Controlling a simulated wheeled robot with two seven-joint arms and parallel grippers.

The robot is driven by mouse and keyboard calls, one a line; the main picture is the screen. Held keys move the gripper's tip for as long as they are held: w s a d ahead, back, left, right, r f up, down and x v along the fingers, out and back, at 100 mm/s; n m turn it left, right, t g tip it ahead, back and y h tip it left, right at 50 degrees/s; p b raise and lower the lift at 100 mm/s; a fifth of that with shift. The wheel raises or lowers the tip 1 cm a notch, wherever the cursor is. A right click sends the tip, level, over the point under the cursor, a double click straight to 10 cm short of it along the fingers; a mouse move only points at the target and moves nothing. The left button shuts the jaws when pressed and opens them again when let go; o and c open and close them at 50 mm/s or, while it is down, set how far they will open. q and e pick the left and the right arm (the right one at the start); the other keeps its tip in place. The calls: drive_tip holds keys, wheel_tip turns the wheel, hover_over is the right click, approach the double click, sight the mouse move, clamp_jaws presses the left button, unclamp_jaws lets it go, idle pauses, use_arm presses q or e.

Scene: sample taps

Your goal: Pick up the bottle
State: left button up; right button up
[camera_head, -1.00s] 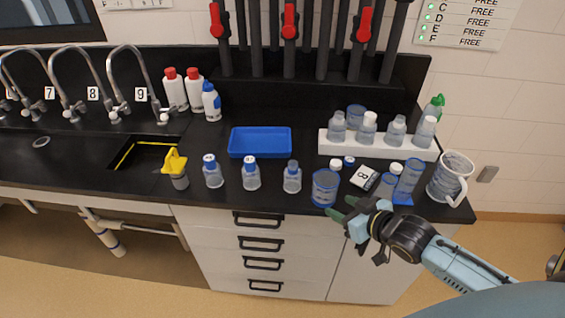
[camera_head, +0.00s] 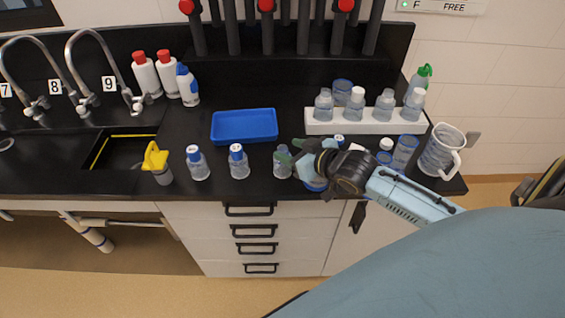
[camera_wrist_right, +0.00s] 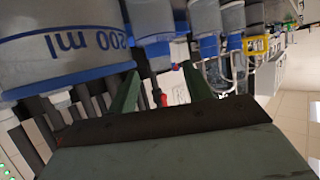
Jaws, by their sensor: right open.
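Three small clear bottles stand in a row along the front of the black counter: a left one (camera_head: 198,163), a middle one (camera_head: 239,162) and a right one (camera_head: 281,167). The left and middle ones have blue caps; my gripper partly hides the top of the right one. My right gripper (camera_head: 292,160) is open, at the right bottle, its green fingers pointing left toward it. In the right wrist view the fingers (camera_wrist_right: 162,92) are apart, with a bottle (camera_wrist_right: 153,22) ahead between their directions. I cannot tell whether they touch it. My left gripper is not in view.
A beaker marked 200 ml (camera_wrist_right: 60,45) stands close beside the gripper. A blue tray (camera_head: 244,139) lies behind the row. A white rack (camera_head: 366,128) with several bottles and a jug (camera_head: 441,152) stand at right. A yellow-topped item (camera_head: 156,160) stands left.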

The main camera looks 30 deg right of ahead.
sight(279, 148)
drive_tip(key=shift+f+x, duration=0.15)
drive_tip(key=shift+x, duration=1.2)
drive_tip(key=shift+f+x, duration=0.15)
drive_tip(key=shift+x, duration=1.25)
drive_tip(key=shift+s+a, duration=0.1)
drive_tip(key=shift+s, duration=0.05)
drive_tip(key=c, duration=1.1)
